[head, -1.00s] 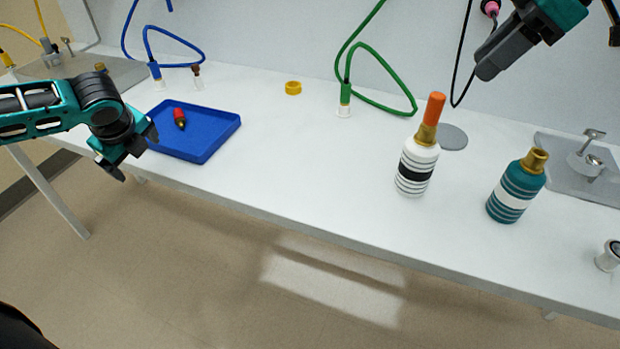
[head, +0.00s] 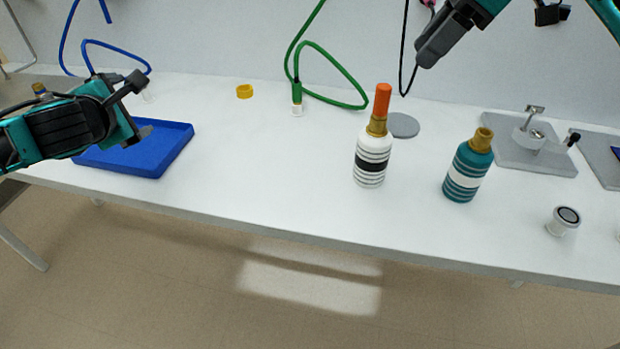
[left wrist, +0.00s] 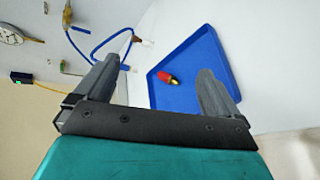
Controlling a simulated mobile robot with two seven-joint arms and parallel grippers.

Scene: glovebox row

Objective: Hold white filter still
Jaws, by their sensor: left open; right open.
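The white filter (head: 374,160) is a ribbed white cylinder with a black band, a brass neck and an orange top. It stands upright on the white bench in the head view. My left gripper (head: 140,108) is open and empty above the blue tray at the left, well away from the filter. Its two spread fingers also show in the left wrist view (left wrist: 158,88), with the tray beyond them. My right gripper (head: 432,48) is above and behind the filter, apart from it, open and seen side-on with nothing visible in it.
A teal filter (head: 468,168) stands right of the white one. A grey disc (head: 403,125), yellow ring (head: 244,91), green hose (head: 345,98) and white round fitting (head: 563,221) are around. The bench between tray and white filter is clear.

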